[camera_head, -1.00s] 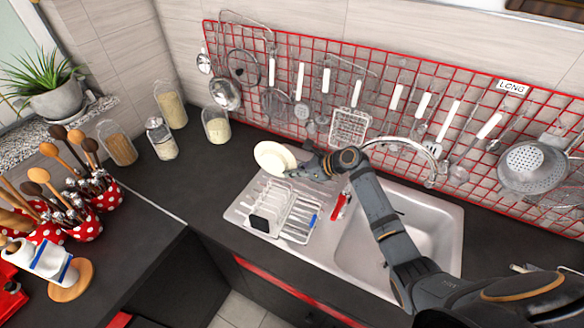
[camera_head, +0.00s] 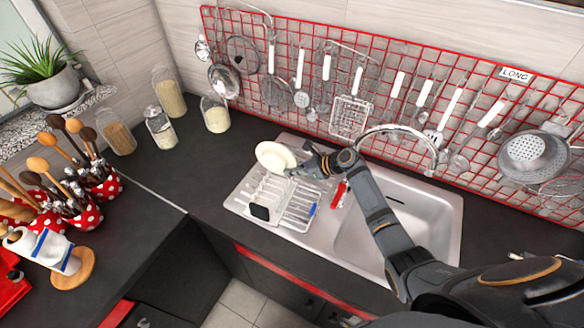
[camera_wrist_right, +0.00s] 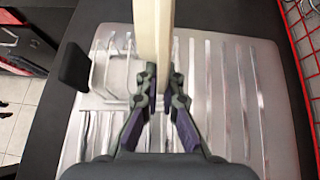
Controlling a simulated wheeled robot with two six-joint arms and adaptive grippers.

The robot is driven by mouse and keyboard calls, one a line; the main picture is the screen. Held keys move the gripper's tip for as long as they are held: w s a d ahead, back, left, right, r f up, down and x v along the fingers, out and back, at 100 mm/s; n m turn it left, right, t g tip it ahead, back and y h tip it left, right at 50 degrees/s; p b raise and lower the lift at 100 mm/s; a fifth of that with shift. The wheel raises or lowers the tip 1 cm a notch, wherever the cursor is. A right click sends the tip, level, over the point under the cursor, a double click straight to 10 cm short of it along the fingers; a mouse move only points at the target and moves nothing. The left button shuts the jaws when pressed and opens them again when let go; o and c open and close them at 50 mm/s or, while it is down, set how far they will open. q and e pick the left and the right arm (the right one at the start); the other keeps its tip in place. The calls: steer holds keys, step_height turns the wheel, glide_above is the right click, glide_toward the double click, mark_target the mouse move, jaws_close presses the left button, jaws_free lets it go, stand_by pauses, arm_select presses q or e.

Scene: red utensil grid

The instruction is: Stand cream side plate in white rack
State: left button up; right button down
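The cream side plate (camera_head: 272,156) is held tilted at the back of the white rack in the head view. In the right wrist view the plate (camera_wrist_right: 153,40) shows edge-on. My right gripper (camera_head: 302,168) is shut on the plate's right edge; its fingers (camera_wrist_right: 159,108) close on both faces in the wrist view. The white rack (camera_head: 285,208) stands on the steel drainer below and in front of the plate. Whether the plate's lower edge touches the rack is hidden. My left gripper is not in view.
The sink basin (camera_head: 410,220) and curved tap (camera_head: 402,130) lie to the right. A red-handled item (camera_head: 340,194) is beside the rack. The red utensil grid (camera_head: 330,60) hangs behind. Glass jars (camera_head: 215,113) stand at the back left. The dark counter left of the rack is clear.

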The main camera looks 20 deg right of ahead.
stand_by(0.6)
steer(key=shift+p, duration=0.35)
steer(key=shift+r, duration=0.1)
steer(key=shift+p, duration=0.4)
steer(key=shift+f+b, duration=1.1)
steer(key=shift+f, duration=0.6)
stand_by(0.5)
steer(key=shift+r+p, duration=0.2)
steer(key=shift+p, duration=0.3)
steer(key=shift+r, duration=0.1)
